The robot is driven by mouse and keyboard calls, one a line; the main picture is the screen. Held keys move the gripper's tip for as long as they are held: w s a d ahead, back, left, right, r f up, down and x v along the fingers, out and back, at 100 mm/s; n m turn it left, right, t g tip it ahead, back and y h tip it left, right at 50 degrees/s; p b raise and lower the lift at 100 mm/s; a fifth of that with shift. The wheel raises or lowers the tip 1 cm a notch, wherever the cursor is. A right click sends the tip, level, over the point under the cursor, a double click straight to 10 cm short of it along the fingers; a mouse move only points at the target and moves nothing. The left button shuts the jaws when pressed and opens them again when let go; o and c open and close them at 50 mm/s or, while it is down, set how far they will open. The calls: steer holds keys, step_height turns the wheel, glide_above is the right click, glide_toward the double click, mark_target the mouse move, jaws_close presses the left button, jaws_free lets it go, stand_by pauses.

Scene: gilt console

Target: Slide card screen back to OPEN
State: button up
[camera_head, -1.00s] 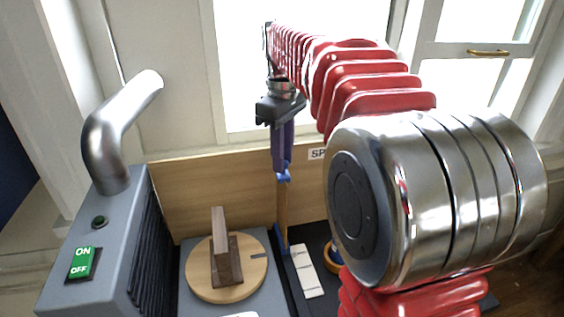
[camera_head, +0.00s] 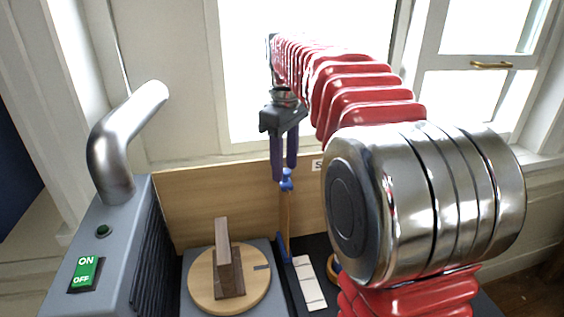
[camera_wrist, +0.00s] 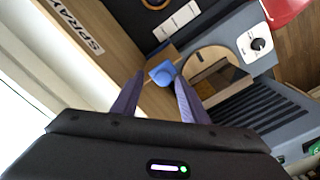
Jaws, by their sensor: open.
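The card screen (camera_head: 285,222) appears as a thin brown upright, nearly edge-on, between the turntable bay and the dark bay with white tiles. It has a blue knob (camera_head: 287,182) on top and a blue foot at its base. My gripper (camera_head: 285,171) points down over the knob, its two purple fingers apart and empty. In the wrist view the blue knob (camera_wrist: 162,73) lies between and just beyond the fingertips (camera_wrist: 158,88). I cannot tell whether a finger touches it. Any OPEN marking is not readable in these views.
A round wooden turntable (camera_head: 229,287) with a brown upright block is left of the screen. A grey housing (camera_head: 122,245) with a metal pipe and green ON/OFF switch stands further left. A wooden back board (camera_head: 210,207) and window are behind. White tiles (camera_head: 309,281) lie at right.

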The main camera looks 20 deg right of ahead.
step_height(320, 180, up, 14)
steer(key=shift+f, duration=0.15)
stand_by(0.7)
steer(key=shift+s, duration=0.1)
stand_by(0.5)
steer(key=s+a+f+m+t, duration=0.2)
steer(key=s+a+f, duration=0.3)
steer(key=s+f, duration=0.5)
steer(key=s+a+f+m+t, duration=0.3)
steer(key=s+a+f, duration=0.3)
steer(key=s+f, duration=0.5)
step_height(320, 180, down, 3)
steer(key=shift+s+m+t, duration=0.25)
steer(key=shift+m+t, duration=0.05)
steer(key=shift+m, duration=0.5)
stand_by(1.6)
